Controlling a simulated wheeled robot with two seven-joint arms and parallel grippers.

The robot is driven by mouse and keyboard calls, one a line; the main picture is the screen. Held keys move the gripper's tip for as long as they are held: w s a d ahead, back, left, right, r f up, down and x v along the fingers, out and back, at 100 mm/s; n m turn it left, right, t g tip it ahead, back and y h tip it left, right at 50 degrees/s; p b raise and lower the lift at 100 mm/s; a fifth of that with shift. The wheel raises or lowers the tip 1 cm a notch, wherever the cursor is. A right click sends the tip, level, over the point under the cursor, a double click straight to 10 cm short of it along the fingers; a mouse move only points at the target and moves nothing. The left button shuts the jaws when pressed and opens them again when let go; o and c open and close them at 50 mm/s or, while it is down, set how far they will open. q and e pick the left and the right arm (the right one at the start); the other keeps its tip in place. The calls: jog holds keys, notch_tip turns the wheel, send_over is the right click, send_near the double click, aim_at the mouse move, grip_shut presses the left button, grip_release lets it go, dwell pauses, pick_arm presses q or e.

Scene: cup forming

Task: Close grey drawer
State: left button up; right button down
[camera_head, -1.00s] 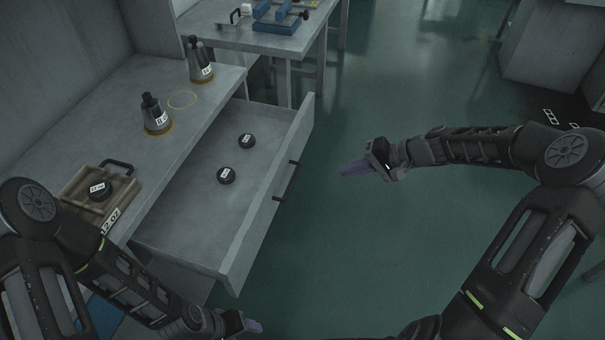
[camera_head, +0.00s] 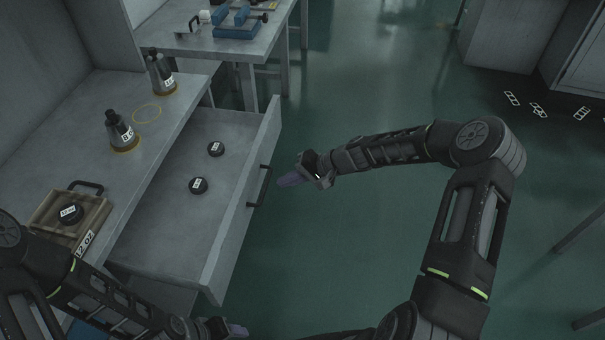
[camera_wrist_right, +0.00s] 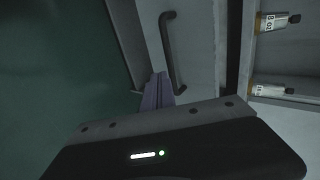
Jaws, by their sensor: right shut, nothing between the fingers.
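The grey drawer (camera_head: 164,228) is pulled out of the grey cabinet, and two black round pieces (camera_head: 216,149) lie inside it. Its front panel has a dark handle (camera_head: 261,186). My right gripper (camera_head: 290,180) is shut and empty, a short way to the right of the handle, with its purple fingertips pointing at the drawer front. In the right wrist view the fingertips (camera_wrist_right: 156,92) appear beside the handle (camera_wrist_right: 172,52); I cannot tell if they touch. My left gripper (camera_head: 238,330) is low at the bottom edge, near the drawer's front corner; its jaw opening is unclear.
Another table (camera_head: 225,45) stands behind. The green floor right of the drawer is clear.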

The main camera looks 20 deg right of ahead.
pick_arm(q)
jog(key=shift+r, duration=0.4)
pick_arm(e)
jog(key=shift+w+a+f, duration=0.15)
jog(key=shift+w+a, duration=0.2)
jog(key=shift+a, duration=0.2)
jog(key=shift+w+a+f, duration=0.1)
jog(key=shift+w+a, duration=0.25)
jog(key=shift+a, duration=0.2)
pick_arm(q)
jog(key=shift+f, duration=0.1)
pick_arm(e)
jog(key=shift+a, duration=0.15)
